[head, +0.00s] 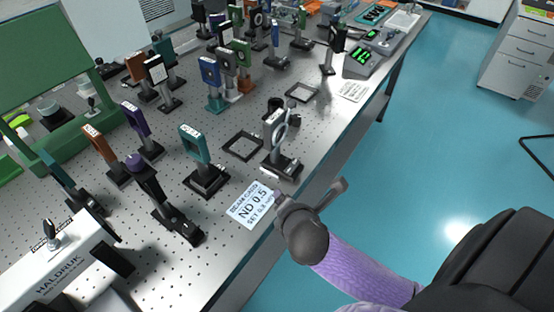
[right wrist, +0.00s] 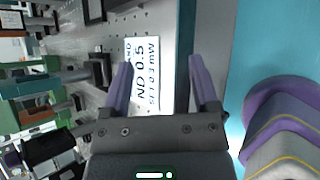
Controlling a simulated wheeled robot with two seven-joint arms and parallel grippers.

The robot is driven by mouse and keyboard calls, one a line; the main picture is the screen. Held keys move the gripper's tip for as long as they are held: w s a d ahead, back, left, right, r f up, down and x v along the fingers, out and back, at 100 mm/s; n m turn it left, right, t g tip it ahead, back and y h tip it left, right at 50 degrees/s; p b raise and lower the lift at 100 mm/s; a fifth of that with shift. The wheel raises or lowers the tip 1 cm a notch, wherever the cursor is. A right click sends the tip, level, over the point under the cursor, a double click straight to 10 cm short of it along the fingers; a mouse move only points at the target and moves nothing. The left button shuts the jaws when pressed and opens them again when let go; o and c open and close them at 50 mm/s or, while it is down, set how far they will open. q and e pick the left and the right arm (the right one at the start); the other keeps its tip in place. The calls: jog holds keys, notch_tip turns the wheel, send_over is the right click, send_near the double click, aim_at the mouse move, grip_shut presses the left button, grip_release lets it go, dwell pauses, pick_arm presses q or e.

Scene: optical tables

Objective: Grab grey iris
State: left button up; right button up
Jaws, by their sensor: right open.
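The grey upright mount with a round ring (head: 275,128) looks like the grey iris. It stands on a black base near the table's right edge in the head view. I cannot clearly pick it out in the right wrist view. My right gripper (head: 310,193) is open and empty, in front of the mount and near the table edge. In the right wrist view its two purple fingers (right wrist: 161,68) are apart with nothing between them. My left gripper is not in view.
A white ND 0.5 card (head: 252,205) lies beside my right gripper; it also shows in the right wrist view (right wrist: 143,75). Several other mounts fill the perforated table.

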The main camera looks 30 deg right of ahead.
aim_at(276, 155)
jog(key=w+r+n+t, duration=0.1)
jog(key=w+n, duration=0.1)
jog(key=n, duration=0.1)
jog(key=w+d+r+n+t, duration=0.1)
jog(key=n, duration=0.2)
jog(key=w+d+r+n+t, duration=0.1)
jog(key=w+r+n, duration=0.1)
jog(key=n, duration=0.1)
jog(key=shift+w+d+n+h, duration=0.1)
jog(key=shift+w+n+h, duration=0.25)
jog(key=shift+n+h, duration=0.05)
jog(key=shift+n, duration=0.3)
jog(key=b+x, duration=0.5)
jog(key=x, duration=0.4)
jog(key=shift+f, duration=0.25)
jog(key=shift+w, duration=0.4)
jog(key=shift+r+t, duration=0.1)
jog(key=shift+t, duration=0.2)
jog(key=shift+c, duration=0.6)
grip_shut()
